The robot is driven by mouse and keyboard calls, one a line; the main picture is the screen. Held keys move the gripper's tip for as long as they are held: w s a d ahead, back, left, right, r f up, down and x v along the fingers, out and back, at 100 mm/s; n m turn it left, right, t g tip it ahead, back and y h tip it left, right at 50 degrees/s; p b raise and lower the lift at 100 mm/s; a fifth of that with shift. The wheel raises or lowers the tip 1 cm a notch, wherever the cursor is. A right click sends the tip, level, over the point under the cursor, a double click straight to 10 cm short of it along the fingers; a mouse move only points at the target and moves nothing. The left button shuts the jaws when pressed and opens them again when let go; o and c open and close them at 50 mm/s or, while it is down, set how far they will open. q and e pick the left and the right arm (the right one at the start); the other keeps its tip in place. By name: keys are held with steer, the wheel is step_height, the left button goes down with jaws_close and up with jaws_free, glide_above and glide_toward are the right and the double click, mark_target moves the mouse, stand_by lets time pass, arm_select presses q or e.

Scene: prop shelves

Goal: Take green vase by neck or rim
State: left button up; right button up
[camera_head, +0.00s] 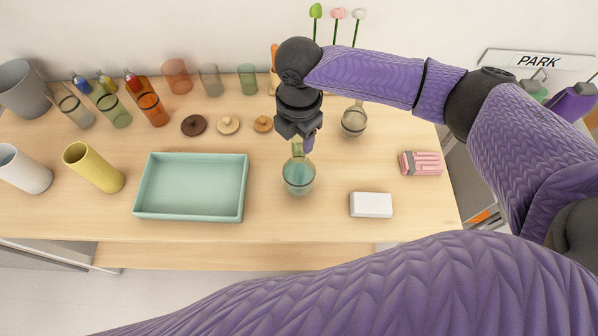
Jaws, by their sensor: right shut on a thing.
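The green vase (298,176) is a small clear green glass vessel with a round body and a narrow neck. It stands on the wooden table, right of the teal tray. My right gripper (302,143) comes down from above and is shut on the vase's neck near the rim. The fingers partly hide the rim. The vase looks upright; I cannot tell whether its base touches the table. My left gripper is not in view.
The teal tray (190,214) is empty. A white box (371,205) and a pink bundle (421,163) lie to the right. A clear round vase (354,121) stands behind. Lids (228,124), bottles and glasses fill the back left. The table front is clear.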

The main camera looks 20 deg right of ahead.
jaws_close()
stand_by(0.9)
